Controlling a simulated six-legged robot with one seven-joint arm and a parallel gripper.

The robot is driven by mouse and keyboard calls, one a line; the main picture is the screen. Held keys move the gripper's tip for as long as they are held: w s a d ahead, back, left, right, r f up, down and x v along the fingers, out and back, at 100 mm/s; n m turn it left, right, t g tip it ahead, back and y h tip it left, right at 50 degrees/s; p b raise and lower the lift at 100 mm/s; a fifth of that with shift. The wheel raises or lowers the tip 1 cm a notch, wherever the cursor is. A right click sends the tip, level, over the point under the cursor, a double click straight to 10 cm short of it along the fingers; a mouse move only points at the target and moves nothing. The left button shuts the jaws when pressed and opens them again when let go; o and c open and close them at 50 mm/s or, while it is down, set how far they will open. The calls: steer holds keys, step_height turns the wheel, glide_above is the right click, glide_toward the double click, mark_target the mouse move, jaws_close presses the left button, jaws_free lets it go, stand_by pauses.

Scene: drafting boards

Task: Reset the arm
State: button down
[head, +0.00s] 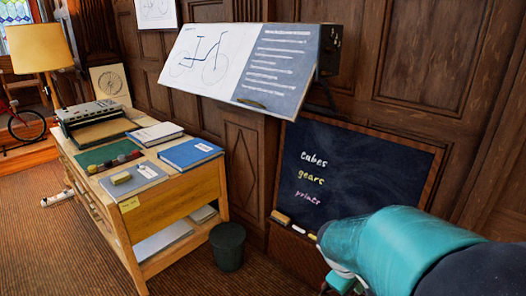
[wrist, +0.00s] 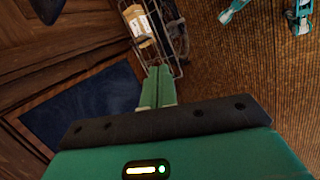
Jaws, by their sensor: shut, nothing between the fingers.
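My gripper (wrist: 157,87) shows in the wrist view with its two green fingers pressed together and nothing between them. It points over the brown ribbed carpet (wrist: 235,80). In the head view my teal arm reaches in from the lower right, in front of the chalkboard (head: 350,190). The gripper itself is mostly hidden there behind the arm, low at the bottom edge. The chalkboard's dark surface also shows at the left in the wrist view (wrist: 75,108).
A wooden desk (head: 175,200) with a blue book (head: 190,153) stands at the left. A dark bin (head: 228,246) stands on the floor beside it. A tilted drafting board (head: 240,65) hangs on the panelled wall. A wire basket (wrist: 155,35) is just beyond my fingertips.

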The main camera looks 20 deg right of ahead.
steer(key=a+r+t+y, duration=0.1)
steer(key=a+r, duration=0.3)
steer(key=a, duration=0.4)
steer(key=a+r+m+t+y, duration=0.1)
steer(key=a+r+t+y, duration=0.1)
steer(key=a+r, duration=0.3)
steer(key=s+a+r+m+t+y, duration=0.1)
steer(key=a+r, duration=0.4)
steer(key=a, duration=0.6)
steer(key=shift+t+y, duration=0.6)
steer(key=shift+t, duration=0.4)
steer(key=shift+s+d+r+m, duration=0.1)
steer(key=shift+s+d+m, duration=0.05)
steer(key=shift+d+m, duration=0.15)
